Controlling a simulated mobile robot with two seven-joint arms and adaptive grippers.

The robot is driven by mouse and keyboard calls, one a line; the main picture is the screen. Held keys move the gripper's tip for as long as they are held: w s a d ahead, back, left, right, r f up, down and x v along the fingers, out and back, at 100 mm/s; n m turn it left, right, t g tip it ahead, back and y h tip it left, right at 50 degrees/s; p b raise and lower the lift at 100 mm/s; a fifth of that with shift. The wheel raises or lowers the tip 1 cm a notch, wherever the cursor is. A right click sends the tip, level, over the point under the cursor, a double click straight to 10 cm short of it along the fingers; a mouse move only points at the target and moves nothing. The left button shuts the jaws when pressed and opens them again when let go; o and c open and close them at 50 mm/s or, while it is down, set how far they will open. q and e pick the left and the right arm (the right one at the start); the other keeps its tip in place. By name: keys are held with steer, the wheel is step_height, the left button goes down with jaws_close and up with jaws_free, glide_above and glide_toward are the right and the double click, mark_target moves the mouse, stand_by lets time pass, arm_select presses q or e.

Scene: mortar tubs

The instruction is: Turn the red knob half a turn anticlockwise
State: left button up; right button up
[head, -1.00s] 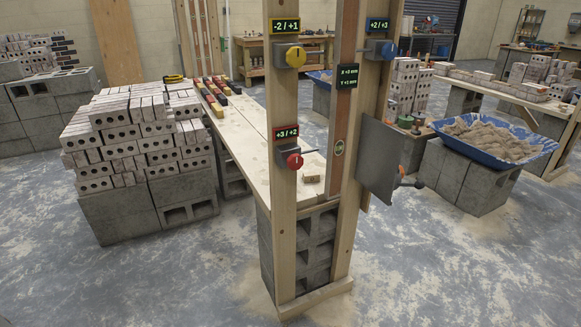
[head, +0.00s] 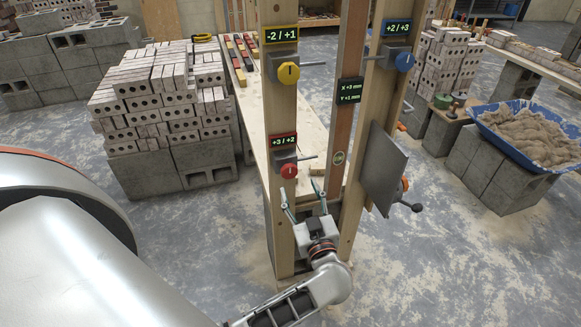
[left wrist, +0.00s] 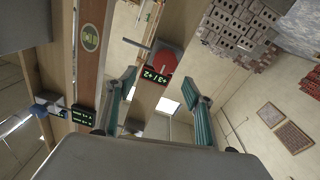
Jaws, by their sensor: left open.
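The red knob (head: 288,171) sits on a small grey box on the front wooden post, below a red-framed display (head: 284,141) reading +3 / +2. A light mark shows upright on the knob's face. My left gripper (head: 300,188) is open and empty, just below the knob with its fingers pointing up; I see no contact. In the left wrist view the red-framed display (left wrist: 157,76) appears upside down between the two spread fingers (left wrist: 158,82). My right gripper is not in view.
A yellow knob (head: 288,72) is higher on the same post. A blue knob (head: 404,62) is on the rear post. A grey plate (head: 384,168) with a handle sticks out at right. Bricks (head: 160,95) are stacked at left. Open floor lies in front.

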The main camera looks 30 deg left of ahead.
mark_target(290, 174)
arm_select(q)
steer(key=shift+g, duration=0.4)
steer(key=x, duration=0.8)
steer(key=shift+s+a+f, duration=0.1)
steer(key=shift+f, duration=0.3)
steer(key=c, duration=1.1)
